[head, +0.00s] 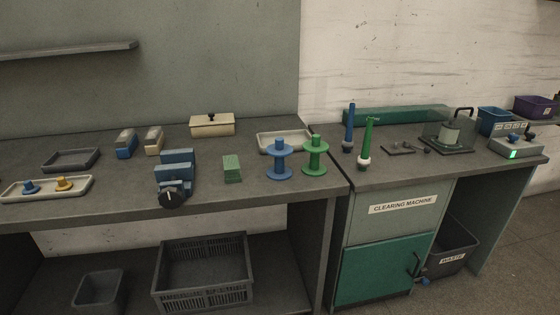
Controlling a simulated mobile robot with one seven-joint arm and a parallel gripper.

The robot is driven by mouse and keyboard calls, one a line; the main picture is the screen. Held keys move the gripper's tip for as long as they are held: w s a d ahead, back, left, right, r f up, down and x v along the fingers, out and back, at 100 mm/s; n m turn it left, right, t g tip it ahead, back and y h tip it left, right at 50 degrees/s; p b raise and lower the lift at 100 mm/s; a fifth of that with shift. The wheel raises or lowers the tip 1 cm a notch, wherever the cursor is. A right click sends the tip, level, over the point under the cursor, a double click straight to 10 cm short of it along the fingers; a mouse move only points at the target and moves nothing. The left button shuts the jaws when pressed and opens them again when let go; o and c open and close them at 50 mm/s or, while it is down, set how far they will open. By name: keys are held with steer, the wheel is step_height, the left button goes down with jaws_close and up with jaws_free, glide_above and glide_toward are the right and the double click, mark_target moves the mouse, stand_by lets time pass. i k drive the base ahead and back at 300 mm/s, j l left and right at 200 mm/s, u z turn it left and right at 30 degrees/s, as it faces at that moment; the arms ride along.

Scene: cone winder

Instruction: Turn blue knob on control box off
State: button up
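The control box (514,150) is a small grey-blue box at the far right end of the right-hand bench, in the head view. Its front has a lit green patch, and a row of small pale labels runs along its upper part. Small knobs show on its top face, but they are too small and dim for me to tell which is blue or how it is turned. My gripper is not in view.
A clear-covered machine (447,136) stands left of the control box. Blue (494,121) and purple (536,106) bins stand behind it. Blue (350,128) and green (366,143) spindles stand further left. A waste bin (452,258) is below. Floor at right is clear.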

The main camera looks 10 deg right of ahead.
mark_target(513, 138)
steer(key=z, duration=1.65)
steer(key=i+u, duration=0.15)
steer(key=i, duration=0.55)
